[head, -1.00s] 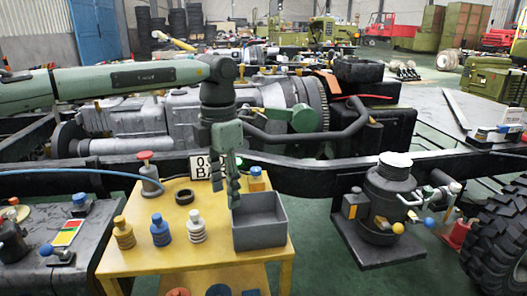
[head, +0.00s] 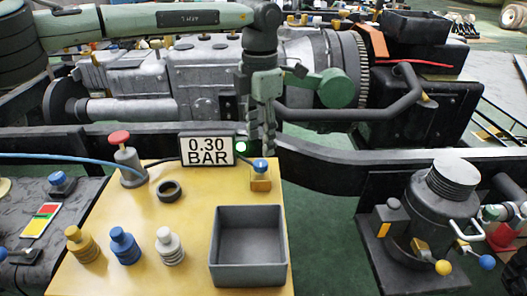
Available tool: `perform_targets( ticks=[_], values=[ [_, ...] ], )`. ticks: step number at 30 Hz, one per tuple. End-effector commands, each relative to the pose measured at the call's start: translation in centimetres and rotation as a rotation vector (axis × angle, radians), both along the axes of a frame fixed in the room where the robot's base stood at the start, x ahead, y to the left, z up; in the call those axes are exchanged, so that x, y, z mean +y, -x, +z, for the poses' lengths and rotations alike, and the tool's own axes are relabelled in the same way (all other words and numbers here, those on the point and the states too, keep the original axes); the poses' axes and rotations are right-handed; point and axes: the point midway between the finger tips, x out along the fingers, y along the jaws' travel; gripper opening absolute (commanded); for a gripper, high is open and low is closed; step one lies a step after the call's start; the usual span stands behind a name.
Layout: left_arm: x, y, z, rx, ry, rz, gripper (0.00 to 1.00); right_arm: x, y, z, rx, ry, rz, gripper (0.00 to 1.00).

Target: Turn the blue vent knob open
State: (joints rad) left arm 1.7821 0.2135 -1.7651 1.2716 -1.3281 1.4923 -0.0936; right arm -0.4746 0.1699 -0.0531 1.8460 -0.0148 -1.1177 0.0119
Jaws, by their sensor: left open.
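A small blue knob (head: 260,164) sits on top of a brass-coloured block (head: 260,182) at the back right of the yellow table (head: 190,220). My left gripper (head: 265,140) hangs pointing down just above and behind this knob in the picture. Its green fingers look open, with nothing seen between them. I cannot tell whether a fingertip touches the knob. My right gripper is out of view.
A grey open bin (head: 248,273) stands in front of the knob. A red-topped valve (head: 122,150), a black ring (head: 170,191) and yellow, blue and white stepped plugs (head: 123,246) share the table. The dark chassis rail (head: 340,170) runs behind.

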Motion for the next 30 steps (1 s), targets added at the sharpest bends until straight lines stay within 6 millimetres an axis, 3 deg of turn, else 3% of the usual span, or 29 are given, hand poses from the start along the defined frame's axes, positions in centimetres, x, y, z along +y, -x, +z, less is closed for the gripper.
perform_targets(
  ticks=[9,21,30],
  values=[
    [0.0,0.1,-4.8,0.002,-0.001,0.001,0.49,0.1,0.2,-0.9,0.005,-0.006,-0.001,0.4],
    [0.0,0.0,-5.8,0.0,0.0,0.001,0.49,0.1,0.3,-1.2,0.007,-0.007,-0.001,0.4],
    [0.0,0.0,-5.8,0.0,-0.001,0.001,0.12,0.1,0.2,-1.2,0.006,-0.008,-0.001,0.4]
  ],
)
